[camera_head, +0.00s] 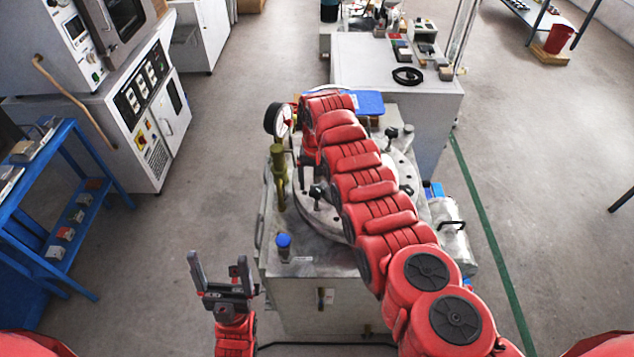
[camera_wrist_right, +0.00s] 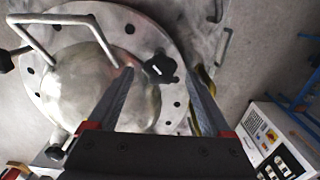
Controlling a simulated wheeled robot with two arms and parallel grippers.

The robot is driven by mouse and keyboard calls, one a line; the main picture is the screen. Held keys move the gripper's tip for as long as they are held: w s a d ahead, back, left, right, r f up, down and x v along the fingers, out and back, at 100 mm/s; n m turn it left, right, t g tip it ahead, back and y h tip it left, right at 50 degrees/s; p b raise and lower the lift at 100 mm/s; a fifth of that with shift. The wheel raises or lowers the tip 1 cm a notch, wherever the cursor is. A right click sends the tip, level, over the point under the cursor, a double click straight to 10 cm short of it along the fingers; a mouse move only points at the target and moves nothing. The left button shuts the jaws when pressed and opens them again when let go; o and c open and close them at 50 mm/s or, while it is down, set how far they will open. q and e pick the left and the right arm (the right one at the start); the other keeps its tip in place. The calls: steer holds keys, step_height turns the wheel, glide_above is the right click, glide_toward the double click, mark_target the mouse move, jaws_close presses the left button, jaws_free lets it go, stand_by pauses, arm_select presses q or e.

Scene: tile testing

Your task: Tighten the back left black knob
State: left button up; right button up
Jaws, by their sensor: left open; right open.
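A black star-shaped knob (camera_wrist_right: 160,68) on the round metal flange (camera_wrist_right: 55,22) sits between the fingertips of my open right gripper (camera_wrist_right: 158,76) in the right wrist view. I cannot tell whether the fingers touch it. In the head view my red right arm reaches over the lid and hides much of it and most of that gripper. Black knobs show in the head view at the lid's left (camera_head: 317,192), back right (camera_head: 391,133) and right (camera_head: 407,190). My left gripper (camera_head: 218,267) is open and empty, left of the machine's front.
A bent metal handle (camera_wrist_right: 75,20) rises over the lid's dome. Floor is free left of the machine.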

steer(key=shift+f, duration=1.05)
jaws_close()
